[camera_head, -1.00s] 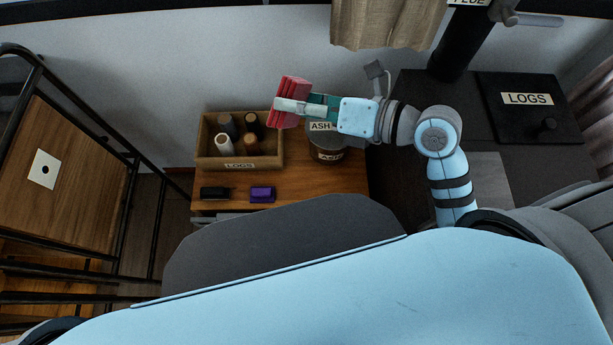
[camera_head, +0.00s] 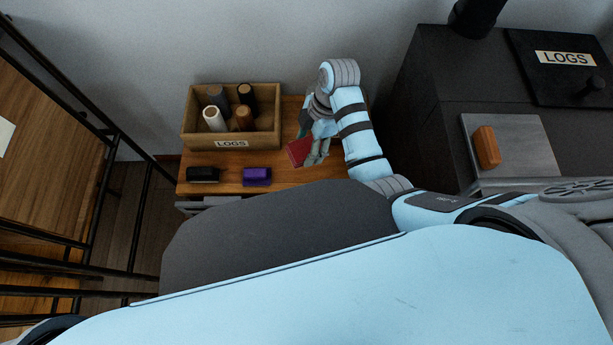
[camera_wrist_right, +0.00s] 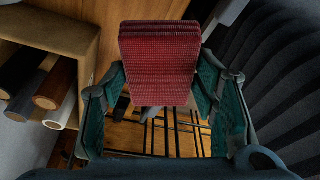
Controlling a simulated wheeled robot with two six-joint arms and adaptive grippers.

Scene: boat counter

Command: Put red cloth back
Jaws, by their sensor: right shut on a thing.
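The red cloth (camera_head: 300,151) is a folded, textured block. It is in my right gripper (camera_head: 316,150), low over the wooden counter (camera_head: 222,166), right of the purple item. In the right wrist view the cloth (camera_wrist_right: 160,65) stands between the two green fingers of the right gripper (camera_wrist_right: 160,100), which is shut on it. I cannot tell whether the cloth touches the counter. My left gripper is not in view.
A wooden LOGS box (camera_head: 188,136) with several cylinders stands at the back left. A black item (camera_head: 203,174) and a purple item (camera_head: 257,176) lie along the front edge. An orange block (camera_head: 486,147) sits on a grey plate (camera_head: 535,150) on the stove at right.

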